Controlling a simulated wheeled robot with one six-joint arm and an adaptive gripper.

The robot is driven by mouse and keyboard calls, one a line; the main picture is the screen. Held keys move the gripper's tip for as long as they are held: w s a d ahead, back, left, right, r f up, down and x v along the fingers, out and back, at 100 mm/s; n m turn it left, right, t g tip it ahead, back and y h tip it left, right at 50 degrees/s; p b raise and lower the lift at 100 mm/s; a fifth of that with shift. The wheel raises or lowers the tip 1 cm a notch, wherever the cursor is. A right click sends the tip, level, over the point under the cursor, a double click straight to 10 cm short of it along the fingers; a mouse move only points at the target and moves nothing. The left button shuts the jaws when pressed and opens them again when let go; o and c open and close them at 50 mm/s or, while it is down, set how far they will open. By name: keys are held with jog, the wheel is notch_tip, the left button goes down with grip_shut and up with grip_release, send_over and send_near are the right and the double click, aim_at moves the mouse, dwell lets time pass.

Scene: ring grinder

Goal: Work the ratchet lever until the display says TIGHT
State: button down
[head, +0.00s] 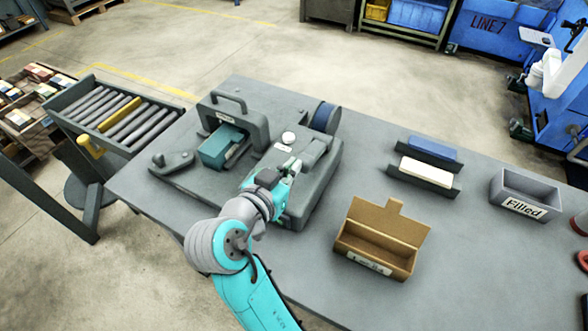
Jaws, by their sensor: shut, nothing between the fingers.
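A grey ring grinder (190,182) stands on the bench, with an arched handle (230,98), a teal block (221,146) and a white round knob (289,138). A dark wheel (325,117) sits at its back right. A short grey lever-like part with a knob (172,160) lies at its left end. My gripper (291,167) is shut and empty, over the right part of the grinder, close to a raised grey housing (313,150). I cannot tell whether it touches it. My arm hides part of the grinder's front. I cannot make out display text or clearly identify the ratchet lever.
An open cardboard box (385,237) stands on the bench (325,260) to the right. Behind it are two dark holders with a blue (433,147) and a white block (427,172). A grey bin marked Filled (526,196) is farther right. A roller rack (115,118) adjoins the left.

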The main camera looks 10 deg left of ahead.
jog(key=v, duration=0.7)
jog(key=shift+s, duration=0.2)
jog(key=shift+a, duration=0.1)
dwell(1.2)
